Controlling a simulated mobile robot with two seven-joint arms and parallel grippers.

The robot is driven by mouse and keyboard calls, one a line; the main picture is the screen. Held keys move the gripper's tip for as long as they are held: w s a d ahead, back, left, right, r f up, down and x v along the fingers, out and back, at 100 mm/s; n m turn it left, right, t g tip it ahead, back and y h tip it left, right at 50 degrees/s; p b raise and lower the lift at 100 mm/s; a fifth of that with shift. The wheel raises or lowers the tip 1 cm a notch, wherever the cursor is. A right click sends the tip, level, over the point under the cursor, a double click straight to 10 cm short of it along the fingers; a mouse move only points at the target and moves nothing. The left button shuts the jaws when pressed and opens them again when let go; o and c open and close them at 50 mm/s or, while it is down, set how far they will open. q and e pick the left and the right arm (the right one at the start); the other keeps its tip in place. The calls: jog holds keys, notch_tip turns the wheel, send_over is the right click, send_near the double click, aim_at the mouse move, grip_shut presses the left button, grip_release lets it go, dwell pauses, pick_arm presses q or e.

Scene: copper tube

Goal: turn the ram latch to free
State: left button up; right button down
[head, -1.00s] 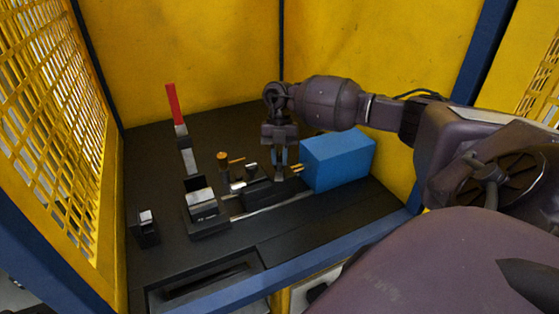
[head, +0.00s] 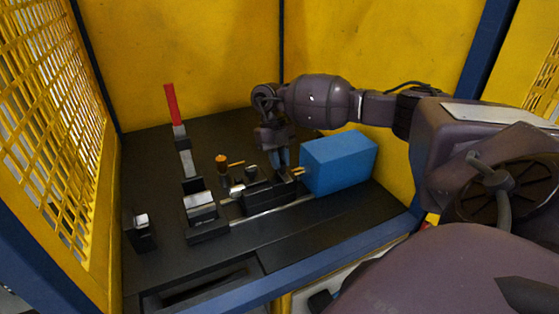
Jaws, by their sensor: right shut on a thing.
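My right gripper (head: 281,171) reaches down from above, just left of the blue box (head: 338,161). Its fingers are shut on a small part on top of the black carriage block (head: 264,197), which I take for the ram latch. The latch is mostly hidden by the fingers, so its angle cannot be told. Short brass-coloured rods (head: 298,171) show between the fingers and the blue box. My left gripper is not in view.
A red-tipped lever (head: 171,104) stands upright at the left. An orange-topped post (head: 222,162) with a side handle stands behind the carriage. A clamp block (head: 205,212) and a small black block (head: 143,233) sit further left. Yellow walls enclose the bench.

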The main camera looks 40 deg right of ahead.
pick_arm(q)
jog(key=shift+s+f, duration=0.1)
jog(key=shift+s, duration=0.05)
pick_arm(e)
jog(key=shift+r, duration=0.1)
jog(key=c, duration=1.1)
grip_release()
pick_arm(q)
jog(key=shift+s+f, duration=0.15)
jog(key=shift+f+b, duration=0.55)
jog(key=shift+b, duration=0.05)
pick_arm(e)
jog(key=v, duration=1)
jog(key=shift+w+r, duration=0.15)
jog(key=shift+r, duration=0.2)
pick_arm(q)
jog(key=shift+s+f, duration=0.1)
